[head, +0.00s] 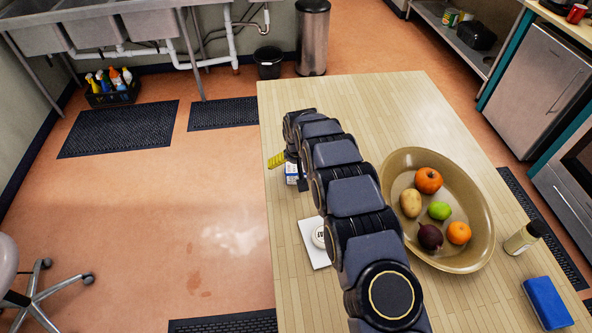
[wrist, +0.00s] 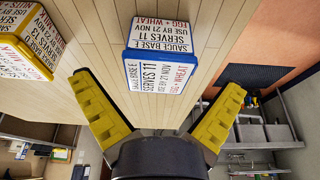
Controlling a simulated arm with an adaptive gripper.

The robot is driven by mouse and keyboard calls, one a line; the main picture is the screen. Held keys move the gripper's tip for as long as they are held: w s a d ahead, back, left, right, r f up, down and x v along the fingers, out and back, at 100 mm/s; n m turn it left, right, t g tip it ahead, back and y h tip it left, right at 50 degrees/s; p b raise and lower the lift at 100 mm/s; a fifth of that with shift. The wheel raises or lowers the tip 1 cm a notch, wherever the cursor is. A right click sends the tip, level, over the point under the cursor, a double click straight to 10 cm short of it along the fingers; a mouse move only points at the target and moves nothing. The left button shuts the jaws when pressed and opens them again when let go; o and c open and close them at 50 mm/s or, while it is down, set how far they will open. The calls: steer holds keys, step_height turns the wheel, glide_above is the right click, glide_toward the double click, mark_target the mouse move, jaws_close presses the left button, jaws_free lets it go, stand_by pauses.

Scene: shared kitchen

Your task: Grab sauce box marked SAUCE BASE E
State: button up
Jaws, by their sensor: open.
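The sauce box (wrist: 165,72) is white with blue edges. Its printing reads SAUCE BASE E, SERVES 11, EGG + WHEAT and shows upside down in the wrist view. It stands on the wooden table, between and beyond the fingertips. In the head view a bit of a white and blue box (head: 291,172) shows beside my gripper, mostly hidden by my arm. My gripper (wrist: 159,84) has yellow finger pads spread wide on either side of the box, with nothing held. One yellow pad also shows in the head view.
A similar box with yellow edges (wrist: 22,45) stands at the left in the wrist view. On the table (head: 385,100) are a white square with a round disc (head: 310,245), a fruit bowl (head: 397,168), a bottle (head: 520,239) and a blue box (head: 547,303). The table's far end is clear.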

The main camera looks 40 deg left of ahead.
mark_target(296, 166)
steer(key=x, duration=0.3)
steer(key=shift+w+d+f, duration=0.1)
steer(key=c, duration=1.2)
steer(key=shift+o, duration=0.2)
